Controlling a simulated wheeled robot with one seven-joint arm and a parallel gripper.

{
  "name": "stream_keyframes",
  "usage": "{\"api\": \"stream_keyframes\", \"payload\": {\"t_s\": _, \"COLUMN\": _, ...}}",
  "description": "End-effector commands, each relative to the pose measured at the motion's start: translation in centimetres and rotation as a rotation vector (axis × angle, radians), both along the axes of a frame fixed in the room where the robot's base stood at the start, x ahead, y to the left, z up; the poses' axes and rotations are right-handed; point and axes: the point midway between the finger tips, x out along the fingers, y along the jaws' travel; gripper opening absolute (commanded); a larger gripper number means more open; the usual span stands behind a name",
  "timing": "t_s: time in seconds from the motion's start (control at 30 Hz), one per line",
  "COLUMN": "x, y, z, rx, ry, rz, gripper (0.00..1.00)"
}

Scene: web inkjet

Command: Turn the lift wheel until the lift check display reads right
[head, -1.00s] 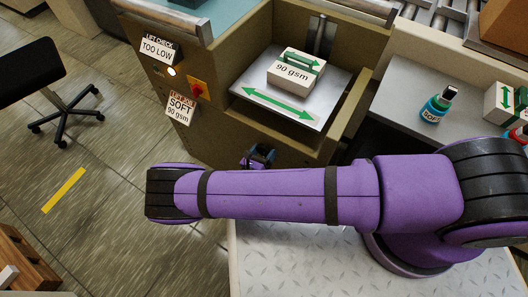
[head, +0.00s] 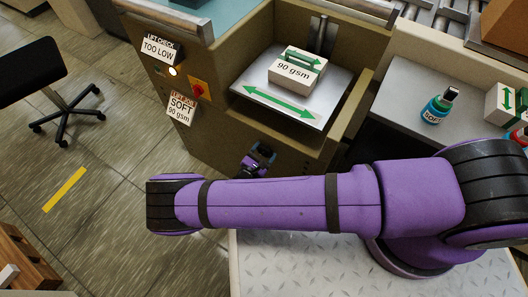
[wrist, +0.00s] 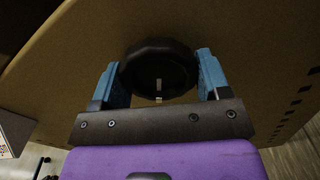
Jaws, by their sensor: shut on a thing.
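The lift check display (head: 158,47) on the cabinet's left panel reads TOO LOW, with a lit lamp (head: 173,71) below it. In the wrist view the lift wheel (wrist: 160,72) is a dark round knob on the brown cabinet wall, with a pale mark on it. My gripper (wrist: 158,80) is shut on the wheel, one blue finger on each side. In the head view my gripper (head: 262,156) is at the cabinet's front wall, mostly behind my purple arm, and the wheel is hidden. The lift plate (head: 290,98) carries a 90 gsm paper stack (head: 297,70).
A red switch (head: 198,90) and a card reading SOFT 90 gsm (head: 182,107) are on the panel. A bottle (head: 436,108) and another paper stack (head: 503,103) stand on the right shelf. A stool (head: 45,85) stands on the floor at left.

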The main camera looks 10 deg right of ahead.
Motion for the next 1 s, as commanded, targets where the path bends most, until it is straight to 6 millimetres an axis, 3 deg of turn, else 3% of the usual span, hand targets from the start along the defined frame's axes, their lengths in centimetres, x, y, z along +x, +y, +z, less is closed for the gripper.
{"api": "stream_keyframes", "payload": {"t_s": 0.43, "x": -0.08, "y": 0.08, "z": -0.08, "rx": 0.010, "ry": -0.004, "rz": 0.001, "gripper": 0.46}}
{"api": "stream_keyframes", "payload": {"t_s": 0.47, "x": -0.08, "y": 0.08, "z": -0.08, "rx": 0.010, "ry": -0.004, "rz": 0.001, "gripper": 0.74}}
{"api": "stream_keyframes", "payload": {"t_s": 0.57, "x": -0.06, "y": 0.07, "z": -0.07, "rx": 0.010, "ry": -0.004, "rz": 0.001, "gripper": 0.95}}
{"api": "stream_keyframes", "payload": {"t_s": 0.87, "x": -0.11, "y": 0.11, "z": -0.03, "rx": 0.008, "ry": -0.005, "rz": 0.000, "gripper": 0.95}}
{"api": "stream_keyframes", "payload": {"t_s": 1.0, "x": -1.01, "y": 0.85, "z": -0.06, "rx": 0.010, "ry": -0.004, "rz": 0.001, "gripper": 0.95}}
